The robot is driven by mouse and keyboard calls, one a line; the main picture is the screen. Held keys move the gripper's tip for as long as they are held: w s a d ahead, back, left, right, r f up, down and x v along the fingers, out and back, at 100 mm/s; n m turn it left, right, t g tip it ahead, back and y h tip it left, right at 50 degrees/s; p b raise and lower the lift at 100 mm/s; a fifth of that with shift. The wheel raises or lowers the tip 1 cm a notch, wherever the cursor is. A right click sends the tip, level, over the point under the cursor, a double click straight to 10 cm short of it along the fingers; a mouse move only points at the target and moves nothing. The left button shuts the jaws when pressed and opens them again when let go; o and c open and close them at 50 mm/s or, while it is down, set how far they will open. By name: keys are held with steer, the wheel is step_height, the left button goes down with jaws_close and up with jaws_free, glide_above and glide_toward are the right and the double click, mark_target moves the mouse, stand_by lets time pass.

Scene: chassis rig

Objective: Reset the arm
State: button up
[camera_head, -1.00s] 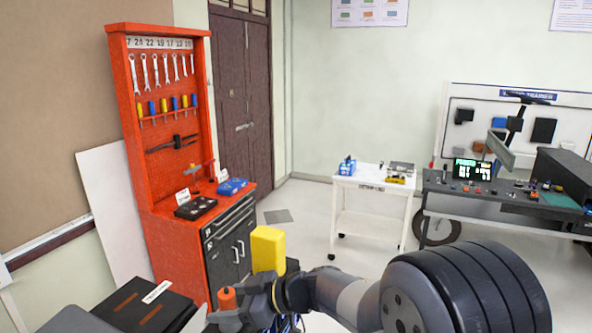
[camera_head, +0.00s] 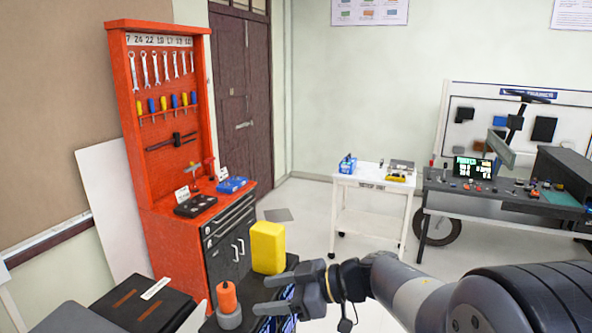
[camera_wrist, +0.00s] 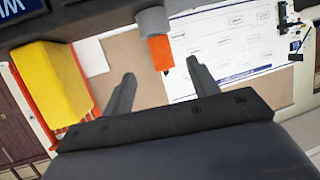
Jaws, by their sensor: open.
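My gripper (camera_head: 262,295) is at the lower middle of the head view, on my outstretched arm. Its two fingers are spread apart and nothing is between them. It also shows in the wrist view (camera_wrist: 160,80), with a finger on each side. An orange-topped grey object (camera_head: 228,300) stands upright just left of the fingertips, apart from them. It shows beyond the fingers at the top of the wrist view (camera_wrist: 160,50). A yellow block (camera_head: 268,247) stands behind my gripper, and at the left of the wrist view (camera_wrist: 50,80).
A red tool cabinet (camera_head: 175,240) with wrenches and screwdrivers stands at the left. A white cart (camera_head: 372,205) and a grey workbench (camera_head: 480,200) stand at the back right. Black cases (camera_head: 140,305) lie at the lower left.

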mark_target(222, 286)
steer(key=p+x, duration=0.1)
steer(key=x, duration=0.8)
steer(key=shift+a, duration=0.25)
step_height(222, 286, up, 3)
steer(key=shift+a+r+p, duration=0.2)
steer(key=shift+p, duration=0.15)
steer(key=shift+w+a+b, duration=0.1)
steer(key=shift+w+b, duration=0.05)
steer(key=shift+b, duration=0.25)
steer(key=shift+r, duration=0.2)
